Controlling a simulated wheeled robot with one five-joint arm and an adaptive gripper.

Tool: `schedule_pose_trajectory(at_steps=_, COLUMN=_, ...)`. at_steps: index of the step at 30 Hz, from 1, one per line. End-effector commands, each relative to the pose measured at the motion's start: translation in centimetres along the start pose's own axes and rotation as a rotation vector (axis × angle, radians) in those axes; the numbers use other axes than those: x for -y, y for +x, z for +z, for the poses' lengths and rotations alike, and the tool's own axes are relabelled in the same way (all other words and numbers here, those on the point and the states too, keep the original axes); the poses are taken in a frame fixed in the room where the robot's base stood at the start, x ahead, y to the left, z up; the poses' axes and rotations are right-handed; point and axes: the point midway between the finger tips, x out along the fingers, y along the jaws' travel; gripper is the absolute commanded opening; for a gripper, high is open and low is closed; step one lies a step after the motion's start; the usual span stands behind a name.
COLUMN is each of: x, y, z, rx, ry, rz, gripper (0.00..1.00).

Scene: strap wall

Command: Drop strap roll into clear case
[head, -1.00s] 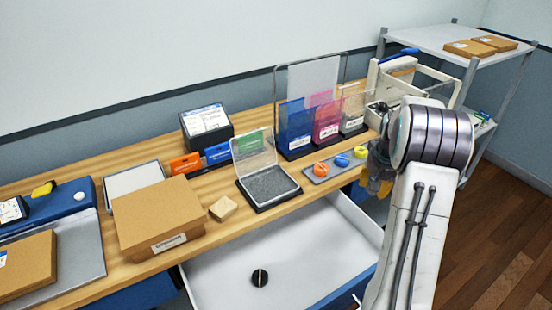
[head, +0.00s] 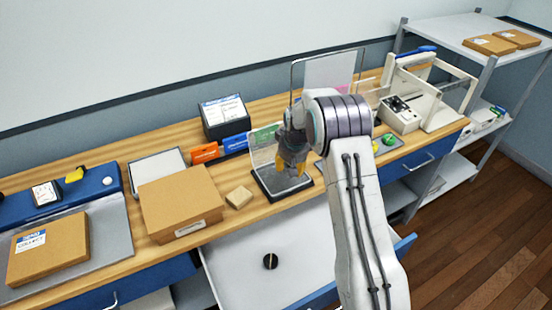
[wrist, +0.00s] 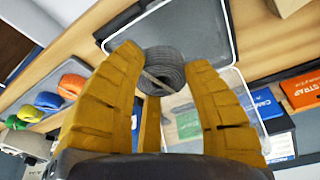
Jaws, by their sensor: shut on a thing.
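The clear case (head: 266,182) stands open on the wooden counter. It has a dark base with a grey floor and a see-through lid raised at the back. My gripper (head: 292,170) is over this base in the head view, its yellow fingers pointing down. In the wrist view the fingers (wrist: 165,62) are shut on a dark grey strap roll (wrist: 163,66), with the case base (wrist: 198,22) behind it. The roll is hidden in the head view. I cannot tell how high it is above the case floor.
A cardboard box (head: 178,205) and a small tan block (head: 239,197) sit left of the case. An open white drawer (head: 310,240) is below. Coloured rolls, including an orange one (wrist: 72,85), lie on a tray to the side. A tall clear holder (head: 330,72) stands behind.

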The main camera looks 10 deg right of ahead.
Motion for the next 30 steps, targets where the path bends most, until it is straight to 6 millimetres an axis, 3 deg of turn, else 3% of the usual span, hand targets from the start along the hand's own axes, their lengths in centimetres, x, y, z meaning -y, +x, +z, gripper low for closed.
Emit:
schedule_pose_trajectory(at_steps=6, x=-0.1, y=-0.2, z=-2.3, rx=-0.002, ry=-0.001, rz=0.0, gripper=0.17)
schedule_pose_trajectory(at_steps=13, x=-0.2, y=-0.1, z=-3.4, rx=-0.001, ry=-0.001, rz=0.0, gripper=0.17)
schedule_pose_trajectory(at_steps=20, x=-0.2, y=0.6, z=-3.3, rx=0.001, ry=-0.002, rz=0.0, gripper=0.17)
schedule_pose_trajectory(at_steps=30, x=-0.2, y=3.4, z=-2.5, rx=0.001, ry=-0.002, rz=0.0, gripper=0.17)
